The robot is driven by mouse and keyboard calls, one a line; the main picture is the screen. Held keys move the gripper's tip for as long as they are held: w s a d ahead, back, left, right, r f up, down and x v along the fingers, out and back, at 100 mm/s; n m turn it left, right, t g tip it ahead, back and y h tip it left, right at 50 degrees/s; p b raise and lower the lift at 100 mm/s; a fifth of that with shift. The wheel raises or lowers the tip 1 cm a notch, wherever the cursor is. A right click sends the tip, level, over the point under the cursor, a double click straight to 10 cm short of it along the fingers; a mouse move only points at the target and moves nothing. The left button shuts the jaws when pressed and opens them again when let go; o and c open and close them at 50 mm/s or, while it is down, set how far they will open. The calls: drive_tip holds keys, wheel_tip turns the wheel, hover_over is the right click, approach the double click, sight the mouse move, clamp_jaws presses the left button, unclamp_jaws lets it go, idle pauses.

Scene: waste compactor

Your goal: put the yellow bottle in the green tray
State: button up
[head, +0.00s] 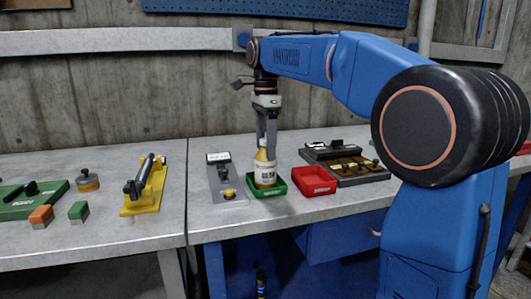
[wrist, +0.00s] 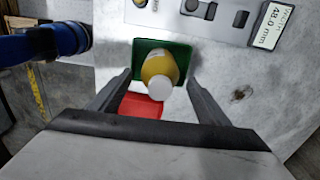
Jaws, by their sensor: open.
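The yellow bottle (head: 264,172), with a white label and a yellow top in the head view, stands upright in the green tray (head: 281,189). In the wrist view the bottle (wrist: 159,70) appears yellow with a white cap, with the green tray (wrist: 180,54) around it. My gripper (head: 267,152) points down just above the bottle. In the wrist view my gripper (wrist: 158,85) has its fingers spread on either side of the bottle, with gaps to it. The bottle's base is hidden by the tray's front wall.
A red tray (head: 314,181) sits just right of the green tray. A grey device with a display (head: 222,172) is close on the left. A dark fixture (head: 343,160) stands behind right. A yellow stand (head: 147,192) and small blocks lie further left.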

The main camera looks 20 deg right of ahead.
wheel_tip(320, 180, up, 9)
drive_tip(key=shift+r, duration=0.15)
idle(0.4)
drive_tip(key=s+d+f+n+t, duration=0.2)
drive_tip(key=s+f+n, duration=0.7)
drive_tip(key=s+f, duration=0.7)
drive_tip(key=s+d+f+n+t, duration=0.2)
drive_tip(key=s+d+f+n, duration=0.3)
drive_tip(key=s+f, duration=1.2)
drive_tip(key=n, duration=0.3)
drive_tip(key=shift+s+f+n+t, duration=0.2)
drive_tip(key=shift+f+n+t, duration=0.15)
drive_tip(key=shift+n+t, duration=0.05)
